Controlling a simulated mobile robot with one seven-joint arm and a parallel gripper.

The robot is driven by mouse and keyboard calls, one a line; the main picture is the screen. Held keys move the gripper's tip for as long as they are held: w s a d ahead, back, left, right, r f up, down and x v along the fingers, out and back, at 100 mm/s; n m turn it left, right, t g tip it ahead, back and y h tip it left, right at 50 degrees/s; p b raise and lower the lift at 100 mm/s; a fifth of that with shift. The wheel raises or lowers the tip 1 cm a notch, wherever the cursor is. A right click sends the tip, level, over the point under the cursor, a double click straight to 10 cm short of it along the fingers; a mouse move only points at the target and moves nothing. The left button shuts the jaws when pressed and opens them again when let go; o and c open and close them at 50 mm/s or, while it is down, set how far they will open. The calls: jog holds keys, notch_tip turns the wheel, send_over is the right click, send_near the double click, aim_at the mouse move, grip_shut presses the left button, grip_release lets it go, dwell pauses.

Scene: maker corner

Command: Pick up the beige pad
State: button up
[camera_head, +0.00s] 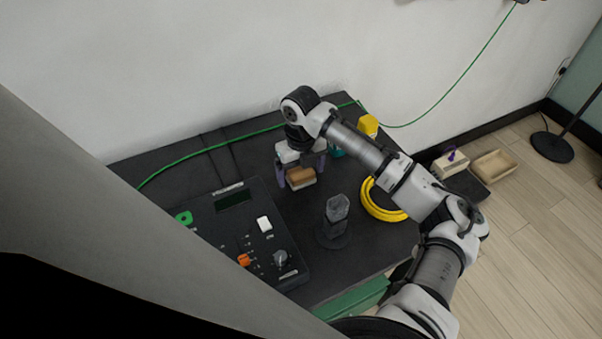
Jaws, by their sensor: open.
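The beige pad (301,177) is a small block with a brown top and a paler lower edge, on the black table. My gripper (301,173) points down over the pad. One purple-grey finger shows at the pad's left and the other at its right rear. The jaws are open around or just above the pad; I cannot tell whether a finger touches it. The gripper body hides part of the pad's far side.
A dark control panel (235,222) with buttons and a knob lies left. A grey object on a round base (336,222) stands in front, near a yellow cable coil (373,205). A yellow block (368,125) is behind my arm. A green cable (205,151) crosses the table's back.

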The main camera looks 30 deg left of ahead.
jog(key=c, duration=1.1)
jog(key=shift+r, duration=0.1)
notch_tip(320, 180, up, 20)
jog(key=shift+f+b, duration=0.15)
jog(key=shift+b, duration=0.6)
